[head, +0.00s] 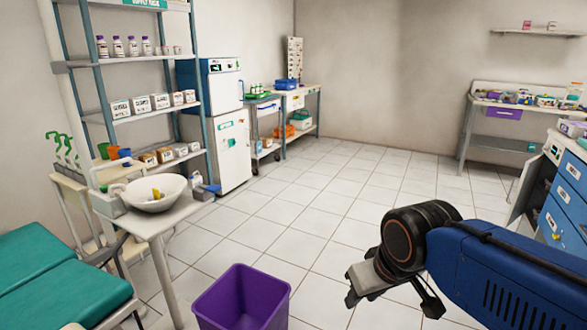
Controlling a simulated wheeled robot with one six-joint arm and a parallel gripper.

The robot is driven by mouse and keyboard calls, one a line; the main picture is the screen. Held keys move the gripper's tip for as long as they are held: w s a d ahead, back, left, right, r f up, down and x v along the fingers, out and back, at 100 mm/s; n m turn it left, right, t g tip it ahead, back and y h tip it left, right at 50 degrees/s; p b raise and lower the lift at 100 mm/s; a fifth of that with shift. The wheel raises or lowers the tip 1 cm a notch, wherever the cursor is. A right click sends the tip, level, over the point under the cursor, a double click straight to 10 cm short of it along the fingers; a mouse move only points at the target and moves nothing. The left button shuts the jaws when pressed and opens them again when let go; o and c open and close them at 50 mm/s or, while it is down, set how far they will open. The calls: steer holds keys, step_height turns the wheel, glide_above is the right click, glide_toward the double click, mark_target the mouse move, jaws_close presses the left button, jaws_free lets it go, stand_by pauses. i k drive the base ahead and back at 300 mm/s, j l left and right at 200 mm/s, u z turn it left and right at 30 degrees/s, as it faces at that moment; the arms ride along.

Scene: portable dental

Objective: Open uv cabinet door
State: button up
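A white and blue cabinet unit (221,90) with a small dark display stands against the back left wall, behind the supply rack. Its front is closed. It rests on a white lower cabinet (233,152) with a green label, also closed. I cannot read which one is marked as the uv cabinet. My gripper (392,303) hangs at the lower right on my blue arm, its two fingers spread apart with nothing between them. It is far from both cabinets, with open floor between.
A purple bin (243,300) stands at the bottom centre. A sink table (135,218) and green dental chair (60,270) are at left, beside the supply rack (145,118). A blue drawer cabinet (562,200) is at right. The tiled floor (330,190) is clear.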

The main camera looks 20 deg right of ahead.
mark_target(531, 169)
steer(key=i+l+z, duration=0.2)
steer(key=z, duration=0.25)
steer(key=i+z, duration=0.75)
steer(key=z, duration=0.2)
steer(key=i+z, duration=0.3)
steer(key=i, duration=0.25)
steer(key=i+j+z, duration=0.3)
steer(key=i, duration=0.25)
steer(key=i+j+z, duration=0.3)
steer(key=i, duration=0.2)
steer(key=i+j+z, duration=0.45)
steer(key=j, duration=0.3)
steer(key=i, duration=0.1)
